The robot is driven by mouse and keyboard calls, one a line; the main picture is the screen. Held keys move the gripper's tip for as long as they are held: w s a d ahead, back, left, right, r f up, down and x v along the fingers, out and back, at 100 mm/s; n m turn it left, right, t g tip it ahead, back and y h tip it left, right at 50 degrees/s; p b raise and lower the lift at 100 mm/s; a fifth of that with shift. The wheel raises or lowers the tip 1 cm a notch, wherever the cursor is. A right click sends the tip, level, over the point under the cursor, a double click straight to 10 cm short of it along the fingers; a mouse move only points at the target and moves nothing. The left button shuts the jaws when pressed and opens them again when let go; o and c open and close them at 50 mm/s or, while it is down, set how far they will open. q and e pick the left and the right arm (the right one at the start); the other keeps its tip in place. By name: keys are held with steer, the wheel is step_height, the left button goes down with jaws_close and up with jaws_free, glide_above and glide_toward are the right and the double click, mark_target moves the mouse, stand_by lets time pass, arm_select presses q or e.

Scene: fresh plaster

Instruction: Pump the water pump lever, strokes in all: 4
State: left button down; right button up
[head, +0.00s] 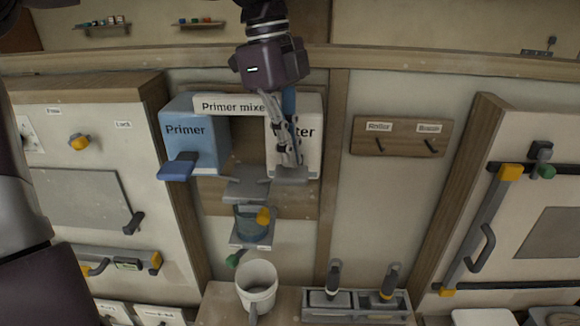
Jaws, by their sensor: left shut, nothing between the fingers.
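The primer mixer (229,105) hangs on the wall, with a blue Primer box on its left and a white Water box (310,150) on its right. The grey water pump lever (291,174) juts from the bottom front of the Water box. My left gripper (288,163) comes down from the top in front of that box and hides part of its label. Its fingers are shut and empty, with the tips just above or on the lever; I cannot tell whether they touch. My right gripper is not in view.
The blue Primer lever (179,166) sits to the left. Below are a grey chute (247,183), a clear vessel (252,228) with a yellow knob, a green knob (233,260) and a white bucket (257,283). A tool tray (355,306) stands at the lower right.

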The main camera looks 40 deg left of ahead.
mark_target(290, 171)
arm_select(q)
steer(key=shift+f+b, duration=1.4)
steer(key=shift+f, duration=0.6)
steer(key=shift+r+p, duration=2)
steer(key=shift+r, duration=0.25)
step_height(290, 171, up, 5)
steer(key=p, duration=0.4)
steer(key=shift+p, duration=0.3)
